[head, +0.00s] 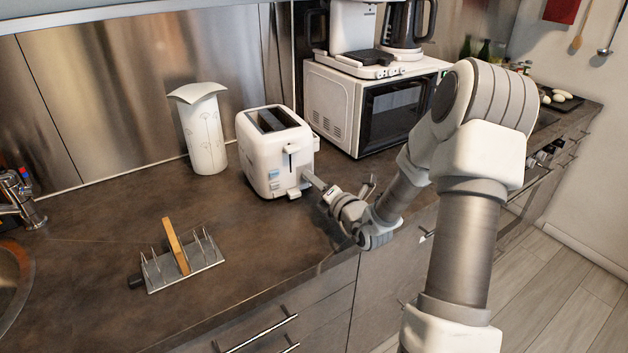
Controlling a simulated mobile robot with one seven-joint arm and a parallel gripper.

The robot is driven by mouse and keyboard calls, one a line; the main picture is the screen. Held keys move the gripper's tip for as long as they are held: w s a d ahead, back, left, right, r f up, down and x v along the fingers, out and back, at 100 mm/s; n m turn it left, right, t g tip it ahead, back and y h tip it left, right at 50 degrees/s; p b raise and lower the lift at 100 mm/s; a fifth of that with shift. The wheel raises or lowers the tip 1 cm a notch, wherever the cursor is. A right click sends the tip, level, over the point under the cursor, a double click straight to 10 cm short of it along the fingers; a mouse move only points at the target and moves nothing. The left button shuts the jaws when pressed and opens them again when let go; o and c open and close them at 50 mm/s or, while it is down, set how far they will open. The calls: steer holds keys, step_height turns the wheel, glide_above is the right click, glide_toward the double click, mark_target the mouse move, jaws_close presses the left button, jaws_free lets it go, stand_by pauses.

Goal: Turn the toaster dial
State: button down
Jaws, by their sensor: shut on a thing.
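The white toaster (265,160) stands on the dark counter, near the back wall. Its slots show on top, a lever on the side facing right, and blue-marked buttons low on the front left face. My gripper (312,182) reaches in from the right, low at the toaster's right-hand side. Its fingertips are at the lower part of that side, where the dial seems to be. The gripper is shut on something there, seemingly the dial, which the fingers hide.
A toast rack (185,262) with one brown slice stands at the front left. A white pitcher (202,130) is left of the toaster. A white microwave (372,105) stands behind right, with a coffee maker (372,40) on it. The counter in front of the toaster is clear.

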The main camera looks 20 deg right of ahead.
steer(key=n+b, duration=0.1)
steer(key=n, duration=0.2)
steer(key=shift+a+f+n, duration=0.1)
steer(key=shift+f+n, duration=0.05)
steer(key=shift+n, duration=0.15)
steer(key=n+h+b, duration=0.1)
steer(key=n+b, duration=0.5)
steer(key=b, duration=0.1)
steer(key=shift+a+f, duration=0.1)
steer(key=n+b, duration=0.3)
steer(key=shift+h, duration=0.4)
steer(key=shift+r, duration=0.2)
steer(key=c, duration=0.7)
jaws_free()
steer(key=shift+o, duration=0.2)
steer(key=shift+s, duration=0.1)
